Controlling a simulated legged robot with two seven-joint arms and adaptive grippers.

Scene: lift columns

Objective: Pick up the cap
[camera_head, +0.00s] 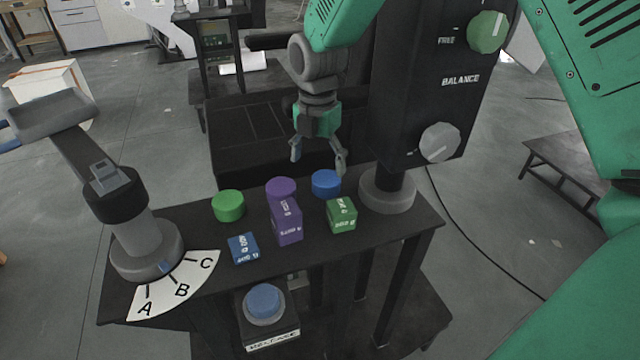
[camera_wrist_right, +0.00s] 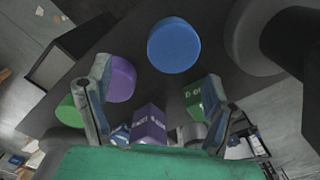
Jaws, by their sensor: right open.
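Three round caps stand in a row on the dark table (camera_head: 395,228): a green cap (camera_head: 228,206), a purple cap (camera_head: 280,188) and a blue cap (camera_head: 326,183). My right gripper (camera_head: 318,163) is open and empty, pointing down just above and behind the blue cap. In the right wrist view, the blue cap (camera_wrist_right: 174,45) lies ahead between the lines of the two fingers, apart from them. The purple cap (camera_wrist_right: 120,78) is beside the left finger, which partly covers it. The green cap (camera_wrist_right: 69,111) is further left. My left gripper is not in view.
Blue (camera_head: 243,248), purple (camera_head: 287,222) and green (camera_head: 341,214) lettered blocks stand in front of the caps. A dark panel with knobs (camera_head: 425,90) rises close on the right. A lever post (camera_head: 146,247) with an A-B-C dial stands left. A blue button (camera_head: 264,303) is below.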

